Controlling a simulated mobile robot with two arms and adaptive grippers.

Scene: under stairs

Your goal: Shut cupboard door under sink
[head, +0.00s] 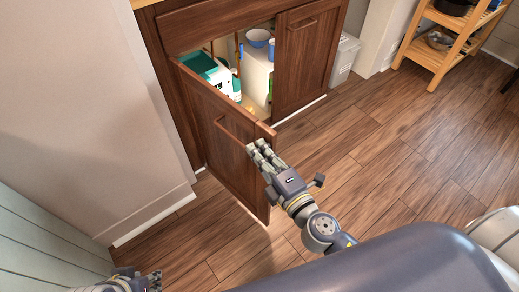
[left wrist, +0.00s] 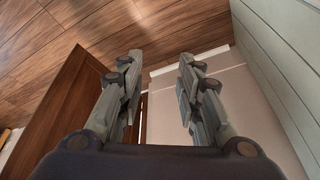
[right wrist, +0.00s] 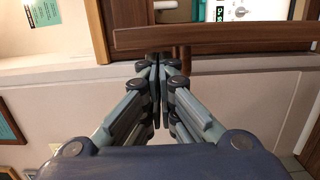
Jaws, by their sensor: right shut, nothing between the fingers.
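The brown cupboard's left door (head: 215,150) stands open, swung out toward me, with its handle (head: 228,132) on the face I see. The right door (head: 303,60) is shut. My right gripper (head: 258,150) is shut and empty, at the open door's free edge just below its top corner; I cannot tell whether it touches. In the right wrist view its closed fingertips (right wrist: 158,62) are close to a brown wooden bar (right wrist: 215,37). My left gripper (left wrist: 158,58) is open and empty; only part of it shows at the head view's bottom left. The open door also appears in the left wrist view (left wrist: 62,115).
A pale wall panel (head: 90,120) stands close left of the door. A wooden shelf rack (head: 440,45) is at the far right. The wooden floor (head: 390,150) on the right is clear.

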